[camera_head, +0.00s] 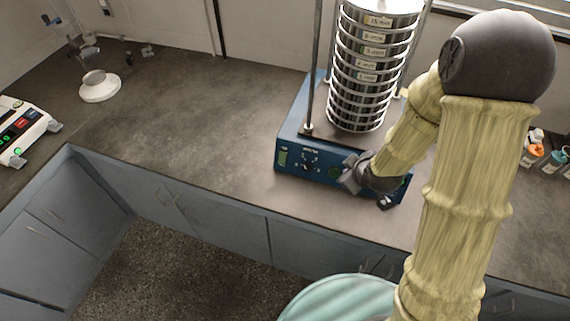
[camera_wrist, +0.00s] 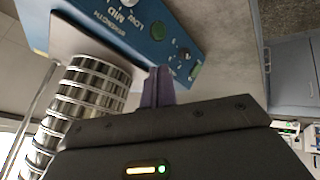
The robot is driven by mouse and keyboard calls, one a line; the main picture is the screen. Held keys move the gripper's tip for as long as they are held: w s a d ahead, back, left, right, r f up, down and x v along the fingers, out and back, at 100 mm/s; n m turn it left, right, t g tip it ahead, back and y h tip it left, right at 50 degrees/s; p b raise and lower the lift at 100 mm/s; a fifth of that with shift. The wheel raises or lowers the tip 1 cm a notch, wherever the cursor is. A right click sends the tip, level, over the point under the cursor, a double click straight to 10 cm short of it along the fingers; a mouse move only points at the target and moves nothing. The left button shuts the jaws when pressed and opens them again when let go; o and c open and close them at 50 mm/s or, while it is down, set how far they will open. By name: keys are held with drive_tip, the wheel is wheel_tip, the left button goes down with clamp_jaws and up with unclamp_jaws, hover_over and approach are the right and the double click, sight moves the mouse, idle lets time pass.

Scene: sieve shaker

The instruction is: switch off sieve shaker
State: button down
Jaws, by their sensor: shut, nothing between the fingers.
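The sieve shaker has a blue base (camera_head: 288,135) on the counter, with a tall stack of silver sieves (camera_head: 370,75) on top. My gripper (camera_head: 350,172) is shut and empty in front of the panel, right of the green button. Its fingers (camera_wrist: 158,86) point toward the panel; contact cannot be told. My gripper hides the panel's right part.
A white balance (camera_head: 22,130) stands at the far left, and a white round-based item (camera_head: 99,85) at the back left. Small bottles (camera_head: 532,153) stand at the right. The counter (camera_head: 200,110) left of the shaker is clear. A pale green round top (camera_head: 340,300) is at the bottom.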

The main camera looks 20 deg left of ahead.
drive_tip(key=s+d+r+m+g+h, duration=0.2)
drive_tip(key=s+d+r+m+g, duration=0.2)
drive_tip(key=s+d+r+m, duration=0.5)
drive_tip(key=s+d+m, duration=0.2)
drive_tip(key=s+m, duration=0.1)
drive_tip(key=shift+s+r+h, duration=0.2)
drive_tip(key=shift+h, duration=0.2)
